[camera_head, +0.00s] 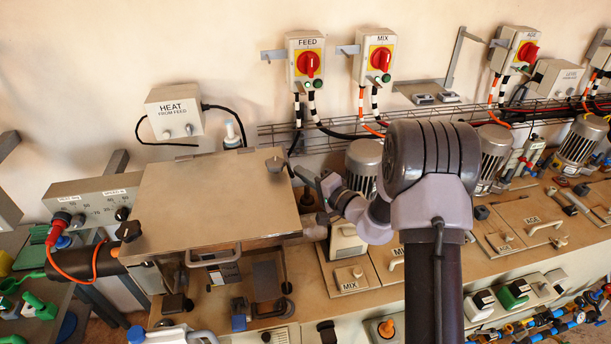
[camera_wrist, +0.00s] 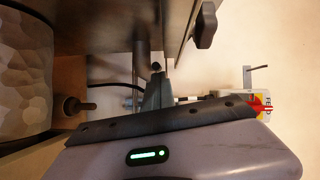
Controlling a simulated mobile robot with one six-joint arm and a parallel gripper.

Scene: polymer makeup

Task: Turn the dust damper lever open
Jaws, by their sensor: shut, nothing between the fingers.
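My gripper (camera_head: 312,182) is shut and empty. In the wrist view my gripper (camera_wrist: 156,75) points away from the camera, beside a vertical metal rod (camera_wrist: 142,45). A dark handle (camera_wrist: 205,25) on a metal panel is above and to the right of the fingers, apart from them. No label reading dust damper is legible, so I cannot tell which part is that lever.
A ribbed motor (camera_head: 364,160) stands just right of my gripper. A wire cable tray (camera_head: 330,135) runs along the wall behind. The FEED switch box (camera_head: 306,60) and MIX switch box (camera_head: 376,58) hang above. A faceted grey cylinder (camera_wrist: 25,70) is close on the wrist view's left.

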